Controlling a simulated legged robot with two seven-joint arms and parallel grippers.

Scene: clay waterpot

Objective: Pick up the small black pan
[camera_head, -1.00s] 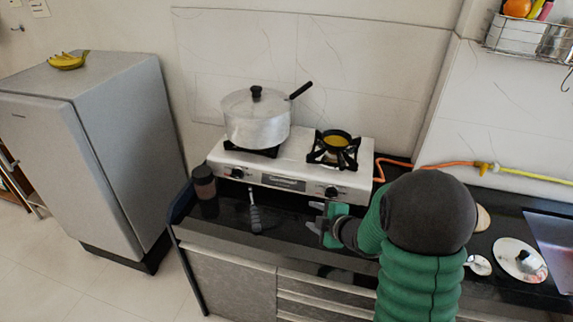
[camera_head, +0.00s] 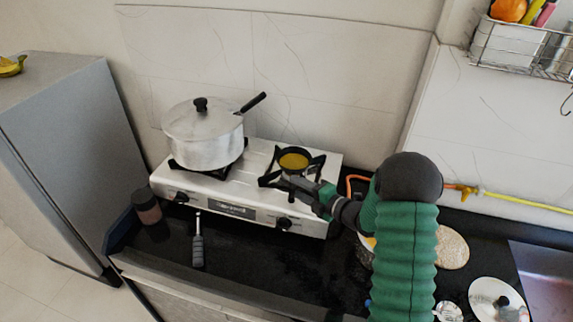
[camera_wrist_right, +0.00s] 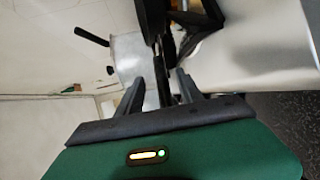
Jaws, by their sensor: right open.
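The small black pan (camera_head: 294,159), with yellow contents, sits on the right burner of the stove. My right gripper (camera_head: 303,185) is open at the front side of this burner, close to the pan. In the right wrist view, a thin dark bar (camera_wrist_right: 162,80), which looks like the pan's handle, shows between the open fingers of my right gripper (camera_wrist_right: 160,88). I cannot tell whether the fingers touch it. My left gripper is not in view.
The white stove (camera_head: 232,207) carries a large lidded metal pot (camera_head: 203,140) on its left burner. A dark jar (camera_head: 146,206) and a black-handled utensil (camera_head: 198,247) are on the black counter. A plate (camera_head: 497,297) lies at right, near the sink (camera_head: 550,280).

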